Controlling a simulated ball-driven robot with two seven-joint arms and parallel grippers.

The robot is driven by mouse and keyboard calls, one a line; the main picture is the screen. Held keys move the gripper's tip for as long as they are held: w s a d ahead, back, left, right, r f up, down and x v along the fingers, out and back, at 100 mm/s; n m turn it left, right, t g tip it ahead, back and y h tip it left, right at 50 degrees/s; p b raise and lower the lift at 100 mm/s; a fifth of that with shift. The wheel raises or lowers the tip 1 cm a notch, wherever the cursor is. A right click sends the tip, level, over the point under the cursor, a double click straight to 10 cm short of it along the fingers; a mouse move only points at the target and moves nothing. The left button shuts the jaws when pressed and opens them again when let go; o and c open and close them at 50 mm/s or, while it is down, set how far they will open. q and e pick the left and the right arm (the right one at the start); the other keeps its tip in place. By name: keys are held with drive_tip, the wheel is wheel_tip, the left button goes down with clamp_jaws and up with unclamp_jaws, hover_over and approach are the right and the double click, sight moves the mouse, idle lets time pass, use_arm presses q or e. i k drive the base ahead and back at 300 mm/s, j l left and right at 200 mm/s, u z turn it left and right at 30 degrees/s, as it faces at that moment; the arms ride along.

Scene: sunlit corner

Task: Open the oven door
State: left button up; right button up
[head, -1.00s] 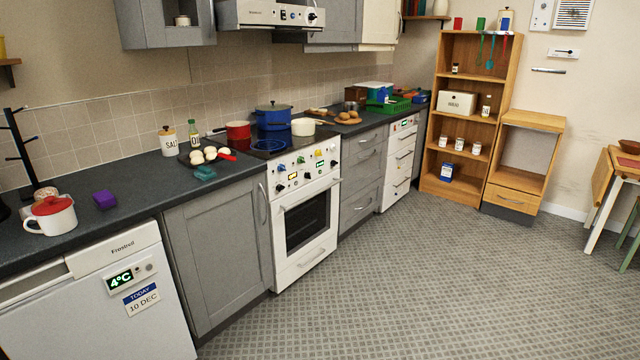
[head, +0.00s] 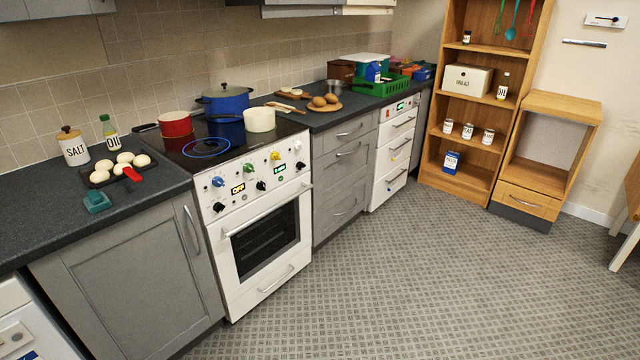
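The white oven (head: 258,220) stands in the counter row, left of centre in the head view. Its door (head: 267,246) is shut, with a dark glass window and a bar handle (head: 266,209) along its top edge. Above the door is a panel with several coloured knobs and small displays. A drawer front with its own handle (head: 277,279) sits below the door. Neither of my grippers is in view.
A red pan (head: 175,124), a blue pot (head: 225,102) and a cream pan (head: 259,120) stand on the hob. Grey cabinets flank the oven. The patterned floor (head: 400,270) before it is clear. A wooden shelf (head: 427,150) stands at the back right.

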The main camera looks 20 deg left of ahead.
sight(217, 233)
drive_tip(key=i+l+u, duration=0.2)
drive_tip(key=i, duration=0.45)
drive_tip(key=i+u, duration=0.15)
drive_tip(key=i, duration=0.5)
